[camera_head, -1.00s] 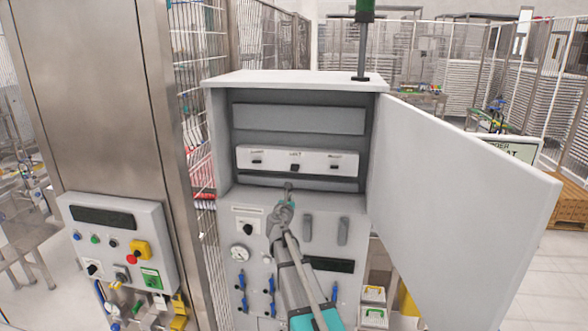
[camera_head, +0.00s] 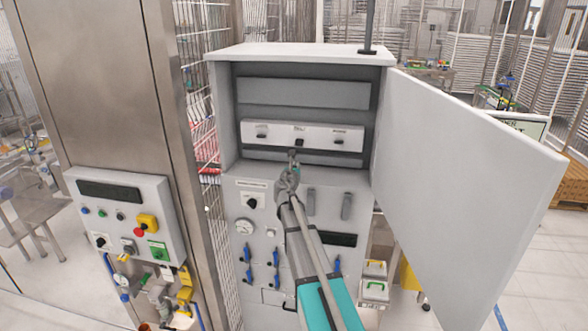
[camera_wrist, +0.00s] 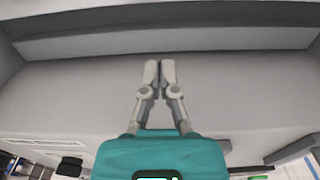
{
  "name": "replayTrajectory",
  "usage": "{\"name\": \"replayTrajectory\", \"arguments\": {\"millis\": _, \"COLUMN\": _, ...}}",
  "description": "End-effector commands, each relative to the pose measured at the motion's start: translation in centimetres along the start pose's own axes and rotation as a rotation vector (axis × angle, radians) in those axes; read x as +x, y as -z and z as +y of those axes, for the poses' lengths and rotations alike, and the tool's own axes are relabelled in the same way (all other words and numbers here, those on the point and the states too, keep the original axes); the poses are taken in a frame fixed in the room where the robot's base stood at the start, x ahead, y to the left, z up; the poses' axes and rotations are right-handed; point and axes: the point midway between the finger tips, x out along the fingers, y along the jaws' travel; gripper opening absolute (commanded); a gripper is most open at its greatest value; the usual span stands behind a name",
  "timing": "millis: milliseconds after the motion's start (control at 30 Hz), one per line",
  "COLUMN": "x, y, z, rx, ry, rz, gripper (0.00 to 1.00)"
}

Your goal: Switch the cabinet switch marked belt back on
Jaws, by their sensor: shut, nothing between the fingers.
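The open grey cabinet (camera_head: 226,110) stands in the middle of the head view. Inside it a white switch strip (camera_head: 320,136) carries three small dark switches: a left one (camera_head: 262,134), a middle one (camera_head: 299,142) and a right one (camera_head: 339,141). The labels above them are too small to read for sure; the middle switch looks lower and larger than the others. My gripper (camera_head: 294,155) is shut and empty, its tips just below the middle switch. I cannot tell whether they touch it. In the wrist view my gripper (camera_wrist: 159,65) shows closed fingertips before a plain grey surface; no switch shows there.
The cabinet door (camera_head: 455,170) hangs wide open at the right. A control box (camera_head: 128,215) with buttons is mounted on the steel column (camera_head: 115,70) at the left.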

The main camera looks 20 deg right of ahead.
Motion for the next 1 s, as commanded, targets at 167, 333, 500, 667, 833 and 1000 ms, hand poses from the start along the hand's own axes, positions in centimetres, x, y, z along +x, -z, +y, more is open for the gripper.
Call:
{"name": "replayTrajectory", "arguments": {"millis": 167, "x": 3.1, "y": 0.0, "z": 0.1, "rx": 0.000, "ry": 0.001, "rz": 0.000, "gripper": 0.00}}
{"name": "replayTrajectory", "arguments": {"millis": 333, "x": 5.8, "y": 0.0, "z": 0.1, "rx": 0.000, "ry": 0.002, "rz": 0.000, "gripper": 0.00}}
{"name": "replayTrajectory", "arguments": {"millis": 500, "x": 6.4, "y": -1.1, "z": -0.1, "rx": 0.000, "ry": 0.000, "rz": 0.000, "gripper": 0.00}}
{"name": "replayTrajectory", "arguments": {"millis": 667, "x": 5.9, "y": -2.3, "z": -0.1, "rx": 0.000, "ry": 0.001, "rz": 0.000, "gripper": 0.00}}
{"name": "replayTrajectory", "arguments": {"millis": 833, "x": 5.6, "y": -3.2, "z": -0.1, "rx": 0.000, "ry": 0.001, "rz": 0.000, "gripper": 0.00}}
{"name": "replayTrajectory", "arguments": {"millis": 1000, "x": 5.4, "y": -3.7, "z": -0.1, "rx": 0.000, "ry": 0.002, "rz": 0.000, "gripper": 0.00}}
